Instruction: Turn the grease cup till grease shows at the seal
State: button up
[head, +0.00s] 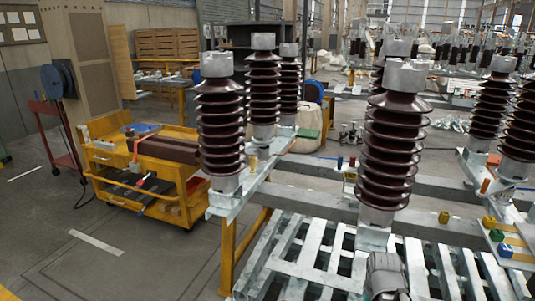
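Brown ribbed insulators with grey metal caps stand upright on steel frames; the nearest (390,150) is right of centre and another (221,125) is at left. I cannot tell which part is the grease cup. A small yellowish piece (252,163) sits by the left insulators' base. A yellow piece (444,217) sits on the right-hand beam, and small yellow, green (496,235) and blue (505,250) pieces sit at the right edge. No seal or grease can be made out. A grey rounded part, probably of my arm, shows at the bottom; no gripper fingers are visible.
A yellow tool cart (150,195) stands at left beside a red stand (55,135) with a blue reel. Grey beams (320,207) cross the middle. The floor at lower left is clear.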

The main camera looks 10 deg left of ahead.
aim_at(252, 159)
jog(key=u, duration=0.2)
jog(key=i, duration=0.9)
jog(key=u, duration=0.7)
